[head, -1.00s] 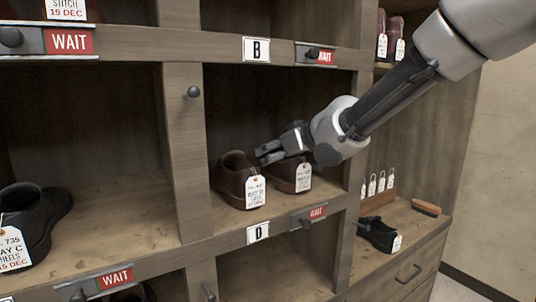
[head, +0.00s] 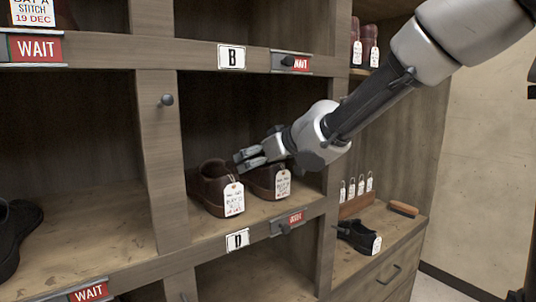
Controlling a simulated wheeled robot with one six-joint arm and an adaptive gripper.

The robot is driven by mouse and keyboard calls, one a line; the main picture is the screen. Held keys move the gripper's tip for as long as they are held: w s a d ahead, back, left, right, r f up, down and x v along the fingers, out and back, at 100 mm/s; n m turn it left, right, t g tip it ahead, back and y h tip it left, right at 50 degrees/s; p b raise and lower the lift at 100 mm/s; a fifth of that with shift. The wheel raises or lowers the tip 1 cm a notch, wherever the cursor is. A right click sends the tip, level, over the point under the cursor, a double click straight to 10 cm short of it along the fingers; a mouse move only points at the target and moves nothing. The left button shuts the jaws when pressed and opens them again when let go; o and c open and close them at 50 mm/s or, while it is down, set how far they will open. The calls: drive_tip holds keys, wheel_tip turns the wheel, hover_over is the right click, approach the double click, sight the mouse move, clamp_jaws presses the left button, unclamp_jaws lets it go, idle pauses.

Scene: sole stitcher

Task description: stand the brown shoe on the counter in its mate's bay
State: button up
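Two brown shoes stand upright side by side in the middle bay, toes toward me: the left brown shoe (head: 211,187) and the right brown shoe (head: 262,184). Each has a white paper tag. My gripper (head: 242,159) is inside this bay, just above the right shoe and near the gap between the two. Its fingers look slightly apart, with nothing seen between them. The gripper hides part of the right shoe's top. The bay floor (head: 200,226) is bare in front of the shoes. On the counter (head: 364,264) at right is a black shoe (head: 357,236), not a brown one.
A wooden post (head: 163,165) bounds the bay at left. A brush (head: 403,208) and a tag rack (head: 356,204) are on the counter.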

drive_tip(key=v, duration=1)
drive_tip(key=shift+w, duration=0.15)
drive_tip(key=shift+s+d+r, duration=0.3)
drive_tip(key=shift+s+d, duration=0.05)
drive_tip(key=shift+s, duration=0.2)
